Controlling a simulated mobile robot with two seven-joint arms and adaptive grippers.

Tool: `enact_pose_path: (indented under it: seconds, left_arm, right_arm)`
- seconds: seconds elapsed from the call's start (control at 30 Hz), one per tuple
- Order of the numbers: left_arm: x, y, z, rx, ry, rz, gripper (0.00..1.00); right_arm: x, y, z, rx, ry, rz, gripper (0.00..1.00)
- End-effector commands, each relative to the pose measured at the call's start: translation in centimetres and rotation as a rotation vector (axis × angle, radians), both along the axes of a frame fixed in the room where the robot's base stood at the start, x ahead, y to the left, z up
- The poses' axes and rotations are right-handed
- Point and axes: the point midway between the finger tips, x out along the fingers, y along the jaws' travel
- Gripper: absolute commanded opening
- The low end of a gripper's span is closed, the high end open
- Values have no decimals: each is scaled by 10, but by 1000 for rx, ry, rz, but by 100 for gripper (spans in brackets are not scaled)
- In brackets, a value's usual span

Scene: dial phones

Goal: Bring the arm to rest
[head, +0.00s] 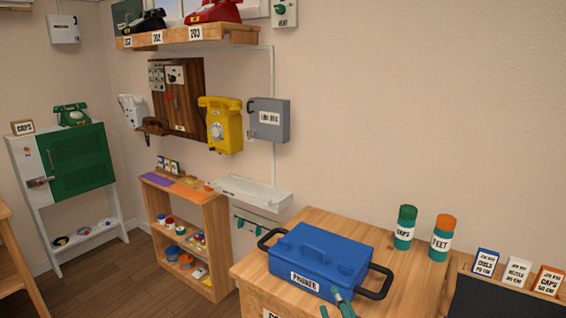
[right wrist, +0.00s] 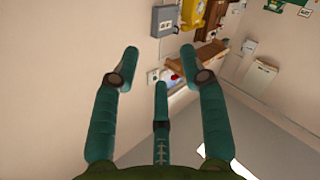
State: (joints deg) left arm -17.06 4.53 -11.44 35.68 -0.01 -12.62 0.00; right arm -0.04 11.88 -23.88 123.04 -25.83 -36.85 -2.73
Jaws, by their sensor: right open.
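My right gripper (head: 336,302) shows only in part at the bottom edge of the head view, its teal fingers in front of the blue box. In the right wrist view its three teal fingers (right wrist: 160,66) are spread apart with nothing between them. The blue box labelled "PHONEE" or similar (head: 322,258) sits on the wooden cabinet top (head: 310,216), lid closed, with dark handles at both ends. Whether the fingers touch the box cannot be told. My left gripper is not in view.
A green-capped canister (head: 405,230) and an orange-capped canister (head: 440,240) stand right of the box. Several small labelled cards (head: 517,272) stand farther right. A yellow phone (head: 220,126) and grey box (head: 268,121) hang on the wall. A low shelf (head: 190,225) stands left.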

Motion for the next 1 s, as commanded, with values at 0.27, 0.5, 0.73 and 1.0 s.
enact_pose_path:
  seconds: [0.27, 0.5, 0.73, 1.0]
  left_arm:
    - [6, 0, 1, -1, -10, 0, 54]
    - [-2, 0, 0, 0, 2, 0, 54]
    - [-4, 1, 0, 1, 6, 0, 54]
    - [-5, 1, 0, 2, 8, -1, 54]
  right_arm:
    - [-115, -66, -142, 213, 662, -252, 44]
    - [-200, -81, -187, 279, 984, -347, 44]
    - [-272, -87, -206, 314, 1225, -408, 44]
    - [-262, -84, -269, 304, 1260, -413, 44]
